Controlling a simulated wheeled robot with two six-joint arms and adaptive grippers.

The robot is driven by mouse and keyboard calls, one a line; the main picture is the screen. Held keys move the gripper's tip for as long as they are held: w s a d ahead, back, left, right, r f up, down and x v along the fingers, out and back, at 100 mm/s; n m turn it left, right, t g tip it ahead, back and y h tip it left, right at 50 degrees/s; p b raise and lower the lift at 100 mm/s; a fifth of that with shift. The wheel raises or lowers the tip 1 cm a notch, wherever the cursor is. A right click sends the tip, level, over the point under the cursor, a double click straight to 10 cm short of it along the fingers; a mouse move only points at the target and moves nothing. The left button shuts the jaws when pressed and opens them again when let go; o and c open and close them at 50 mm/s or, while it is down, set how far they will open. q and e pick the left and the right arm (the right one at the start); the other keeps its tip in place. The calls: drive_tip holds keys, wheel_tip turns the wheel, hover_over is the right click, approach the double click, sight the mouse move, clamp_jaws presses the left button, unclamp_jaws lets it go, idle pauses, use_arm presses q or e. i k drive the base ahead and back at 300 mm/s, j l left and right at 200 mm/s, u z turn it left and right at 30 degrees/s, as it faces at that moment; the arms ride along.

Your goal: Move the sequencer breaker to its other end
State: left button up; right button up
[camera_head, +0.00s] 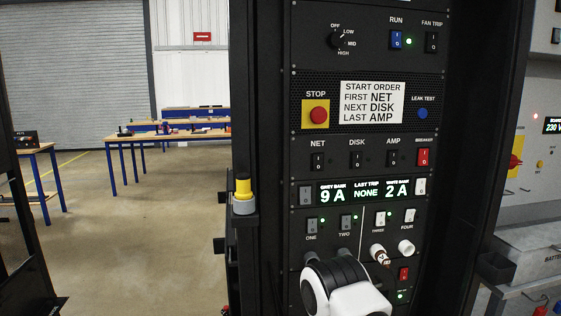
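The sequencer breaker is a red rocker switch (423,157) at the right end of the row with NET, DISK and AMP, on the black rack panel. It is in plain view with nothing touching it. Which of its ends is pressed in is too small to tell. A white and black link of one of my arms shows at the bottom, in front of the lower rack and well below the breaker. I cannot tell which arm it is. Neither gripper's fingertips can be made out.
A red STOP button (318,115) on a yellow plate sits above the row. Black NET (318,160), DISK (357,159) and AMP (394,157) switches stand left of the breaker. A white switch (420,187) is just below it. Another red switch (404,273) is lower down.

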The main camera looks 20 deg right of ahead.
sight(423, 156)
drive_tip(key=z, duration=1.55)
